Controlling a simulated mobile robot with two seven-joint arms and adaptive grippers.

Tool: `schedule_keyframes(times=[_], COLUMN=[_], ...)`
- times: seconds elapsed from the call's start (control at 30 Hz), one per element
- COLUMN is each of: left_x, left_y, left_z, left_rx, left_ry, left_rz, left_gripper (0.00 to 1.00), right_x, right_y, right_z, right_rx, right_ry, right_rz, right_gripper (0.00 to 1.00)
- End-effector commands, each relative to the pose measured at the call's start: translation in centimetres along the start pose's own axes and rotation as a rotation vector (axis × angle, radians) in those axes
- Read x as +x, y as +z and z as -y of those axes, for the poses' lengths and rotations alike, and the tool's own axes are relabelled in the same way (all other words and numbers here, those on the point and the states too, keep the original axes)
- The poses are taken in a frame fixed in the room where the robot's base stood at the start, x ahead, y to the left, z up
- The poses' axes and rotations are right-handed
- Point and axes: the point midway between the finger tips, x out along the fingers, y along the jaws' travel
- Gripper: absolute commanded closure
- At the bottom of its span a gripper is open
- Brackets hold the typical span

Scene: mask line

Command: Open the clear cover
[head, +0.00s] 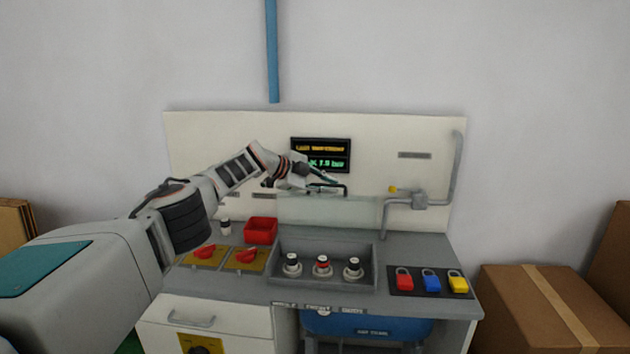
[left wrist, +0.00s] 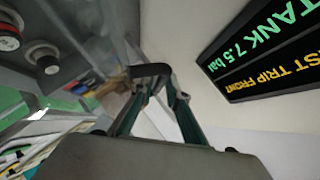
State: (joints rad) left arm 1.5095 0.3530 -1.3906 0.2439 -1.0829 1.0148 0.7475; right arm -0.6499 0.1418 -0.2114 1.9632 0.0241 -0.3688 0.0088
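The clear cover (head: 325,211) is a see-through panel standing upright behind the grey tray on the workbench. A black bar handle (head: 322,186) runs along its top edge. My left gripper (head: 333,180) reaches in from the left and is at this handle. In the left wrist view the black handle (left wrist: 148,70) shows at the tips of the two green-grey fingers of my left gripper (left wrist: 160,90). The fingers lean in towards each other there; whether they grip the bar is unclear. My right gripper is not in view.
Several knobs (head: 322,262) stand in the grey tray (head: 290,286). Red, blue and yellow padlocks (head: 431,280) lie on the right. A red bin (head: 261,229) and rotary switches (head: 246,256) are on the left. A display (head: 320,155) hangs close behind my gripper; a pipe (head: 455,170) runs right.

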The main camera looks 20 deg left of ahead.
Motion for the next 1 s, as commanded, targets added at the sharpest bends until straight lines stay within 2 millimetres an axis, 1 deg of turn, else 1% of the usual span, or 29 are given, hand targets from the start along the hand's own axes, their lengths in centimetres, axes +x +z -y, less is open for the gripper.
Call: schedule_keyframes(times=[0.2,0.47,0.67,1.0], left_x=[-0.9,-2.3,-4.6,-9.7], left_y=[0.3,0.0,0.0,-0.2], left_z=[0.1,-0.1,0.0,0.0], left_rx=[0.002,0.003,0.003,0.001], left_ry=[0.002,0.001,-0.001,-0.002], left_rz=[0.002,-0.001,0.0,-0.002], left_gripper=[0.85,0.85,0.85,0.85], right_x=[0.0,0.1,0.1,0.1], right_y=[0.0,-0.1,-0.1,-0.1], right_z=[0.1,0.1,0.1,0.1], right_rx=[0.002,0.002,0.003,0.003], right_ry=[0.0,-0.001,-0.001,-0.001], right_rz=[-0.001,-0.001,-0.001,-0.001], right_gripper=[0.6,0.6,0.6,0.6])
